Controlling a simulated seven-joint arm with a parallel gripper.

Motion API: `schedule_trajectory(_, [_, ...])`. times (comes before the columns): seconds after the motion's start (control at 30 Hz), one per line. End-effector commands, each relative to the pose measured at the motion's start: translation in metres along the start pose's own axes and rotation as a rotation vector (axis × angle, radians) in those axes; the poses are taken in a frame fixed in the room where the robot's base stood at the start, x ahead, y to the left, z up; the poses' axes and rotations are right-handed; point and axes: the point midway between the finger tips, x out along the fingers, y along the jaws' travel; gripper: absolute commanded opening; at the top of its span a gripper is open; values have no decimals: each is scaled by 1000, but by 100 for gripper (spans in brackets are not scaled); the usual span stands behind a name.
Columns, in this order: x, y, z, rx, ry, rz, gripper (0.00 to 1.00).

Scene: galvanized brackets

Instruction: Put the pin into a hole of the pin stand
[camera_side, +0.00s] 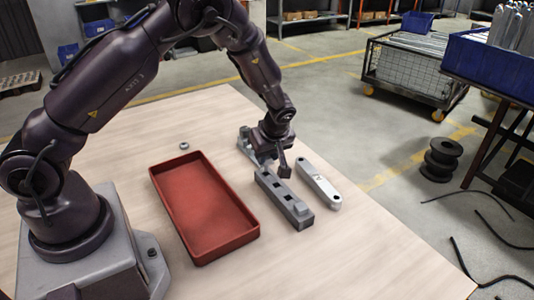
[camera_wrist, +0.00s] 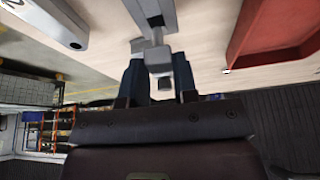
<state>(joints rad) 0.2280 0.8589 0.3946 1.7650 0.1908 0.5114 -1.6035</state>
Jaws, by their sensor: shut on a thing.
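The pin stand (camera_side: 296,213) is a long grey block with dark square holes in its top, lying on the table in the side view. Part of a grey block, which looks like the stand, shows at the top of the wrist view (camera_wrist: 151,10). My gripper (camera_side: 275,168) is over the far end of the stand, pointing down. In the wrist view my gripper (camera_wrist: 159,72) is shut on a small grey metal piece, the pin (camera_wrist: 157,58), between its two dark-blue fingers. The pin's lower end and its fit to any hole cannot be made out. In the side view the fingers hide the pin.
A red tray (camera_side: 168,193) lies left of the stand, apparently empty. A light grey link bar (camera_side: 320,186) lies close on the stand's right. A galvanized bracket (camera_side: 244,139) is behind my gripper. A small nut (camera_side: 184,146) lies behind the tray. The front right table is clear.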

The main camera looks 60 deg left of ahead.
Motion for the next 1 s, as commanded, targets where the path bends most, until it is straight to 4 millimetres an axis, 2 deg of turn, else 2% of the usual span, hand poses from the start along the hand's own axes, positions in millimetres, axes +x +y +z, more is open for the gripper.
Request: schedule_trajectory(1.0, [10,0,4,0,0,1,1])
